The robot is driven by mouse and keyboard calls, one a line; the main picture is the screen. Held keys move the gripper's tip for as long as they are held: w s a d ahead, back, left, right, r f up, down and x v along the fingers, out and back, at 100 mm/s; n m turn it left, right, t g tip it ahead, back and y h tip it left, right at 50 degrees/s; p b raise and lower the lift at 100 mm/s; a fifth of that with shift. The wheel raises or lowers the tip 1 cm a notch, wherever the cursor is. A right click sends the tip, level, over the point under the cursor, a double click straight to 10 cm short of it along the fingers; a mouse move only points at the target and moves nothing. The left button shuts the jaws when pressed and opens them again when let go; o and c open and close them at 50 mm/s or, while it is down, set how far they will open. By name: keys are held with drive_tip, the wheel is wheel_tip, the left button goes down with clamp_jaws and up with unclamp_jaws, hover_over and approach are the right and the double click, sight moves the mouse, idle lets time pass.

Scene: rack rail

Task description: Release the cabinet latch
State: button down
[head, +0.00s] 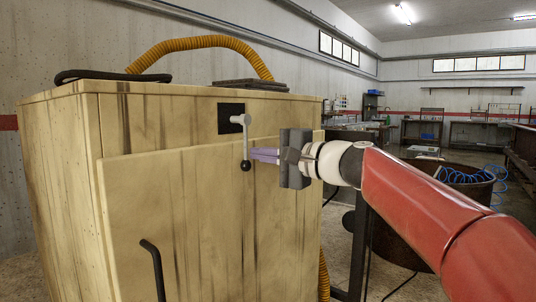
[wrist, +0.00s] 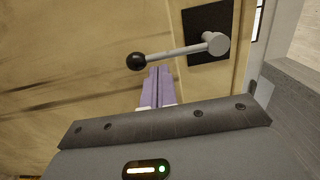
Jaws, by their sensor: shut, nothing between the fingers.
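The cabinet (head: 190,200) is a pale, streaked wooden box with a front door. Its latch is a grey lever with a black ball end (head: 246,165), on a black plate (head: 230,118) near the top of the front. In the head view the lever hangs straight down from its pivot. The wrist view also shows the latch lever (wrist: 175,53). My gripper (head: 254,155) has purple fingers and is shut and empty. Its fingertips (wrist: 158,72) are right beside the lever near the ball. I cannot tell whether they touch it.
A black door handle (head: 154,270) is low on the cabinet door. A yellow ribbed hose (head: 205,42) arches over the cabinet top, with a black cable (head: 112,74) at the left. A dark round drum (head: 450,195) with blue hose stands behind my arm.

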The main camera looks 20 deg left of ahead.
sight(220, 144)
drive_tip(key=shift+s+a+f+m, duration=0.1)
drive_tip(key=shift+s+a+m, duration=0.1)
drive_tip(key=shift+s+m, duration=0.35)
idle(0.4)
drive_tip(key=s+m, duration=0.1)
drive_tip(key=m, duration=0.1)
drive_tip(key=s+a+m, duration=0.1)
drive_tip(key=m, duration=0.1)
drive_tip(key=shift+s+m, duration=0.15)
drive_tip(key=shift+m, duration=0.1)
drive_tip(key=m, duration=0.1)
drive_tip(key=s+r+m+p, duration=0.1)
drive_tip(key=shift+s+a+m, duration=0.2)
drive_tip(key=shift+a+m, duration=0.1)
drive_tip(key=shift+m, duration=0.1)
drive_tip(key=s+m+p, duration=0.1)
drive_tip(key=m, duration=0.1)
drive_tip(key=r+m+p, duration=0.1)
drive_tip(key=shift+s+a+r+m, duration=0.15)
drive_tip(key=shift+s+a+m, duration=0.25)
drive_tip(key=shift+s+a+r+p, duration=0.2)
drive_tip(key=shift+s+r+p, duration=0.3)
drive_tip(key=shift+r, duration=0.25)
drive_tip(key=shift+s+a+r+p, duration=0.15)
drive_tip(key=shift+s+r+p, duration=0.3)
drive_tip(key=shift+r, duration=0.5)
